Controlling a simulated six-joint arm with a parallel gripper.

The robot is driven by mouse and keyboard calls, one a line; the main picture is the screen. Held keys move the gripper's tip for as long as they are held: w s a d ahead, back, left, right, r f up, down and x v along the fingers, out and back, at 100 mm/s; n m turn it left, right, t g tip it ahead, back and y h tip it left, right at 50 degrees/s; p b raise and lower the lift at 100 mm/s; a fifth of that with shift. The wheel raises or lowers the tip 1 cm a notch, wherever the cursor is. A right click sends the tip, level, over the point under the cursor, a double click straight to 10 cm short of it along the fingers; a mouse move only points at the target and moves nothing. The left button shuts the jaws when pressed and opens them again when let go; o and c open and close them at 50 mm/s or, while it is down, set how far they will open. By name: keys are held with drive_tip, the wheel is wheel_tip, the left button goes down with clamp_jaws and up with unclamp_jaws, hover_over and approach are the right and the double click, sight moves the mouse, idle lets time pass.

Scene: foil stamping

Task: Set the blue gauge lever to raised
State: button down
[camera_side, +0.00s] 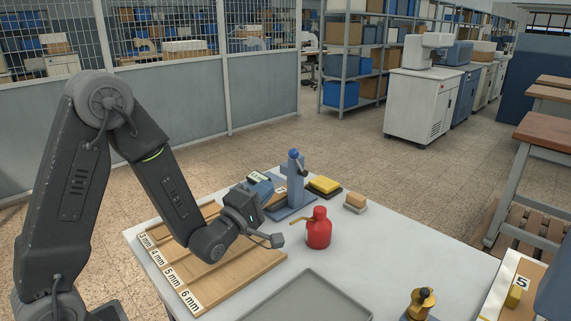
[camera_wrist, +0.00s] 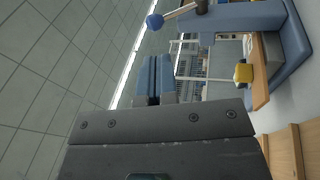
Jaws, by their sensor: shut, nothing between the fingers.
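The gauge is a blue stand (camera_side: 292,182) on a blue base, at the back of the white table. A blue ball knob (camera_side: 293,154) shows at its top, with a dark pivot just below. In the rolled wrist view, the lever's blue knob (camera_wrist: 155,22) sits on a short rod running from the dark pivot, pointing away from the blue base (camera_wrist: 296,45).
A red bottle (camera_side: 318,230) with a thin spout stands right of my wrist. Wooden strips with mm labels (camera_side: 225,270) lie under my arm. A grey tray (camera_side: 310,296) is in front. A yellow pad (camera_side: 325,185) and a small block (camera_side: 355,202) lie behind.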

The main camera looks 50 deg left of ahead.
sight(291, 156)
drive_tip(key=shift+s+a+f+n+t, duration=0.15)
drive_tip(key=shift+s+f+n+t, duration=0.25)
drive_tip(key=shift+n, duration=0.4)
drive_tip(key=shift+r, duration=0.15)
drive_tip(key=x, duration=1)
drive_tip(key=shift+r, duration=0.1)
drive_tip(key=shift+r, duration=0.15)
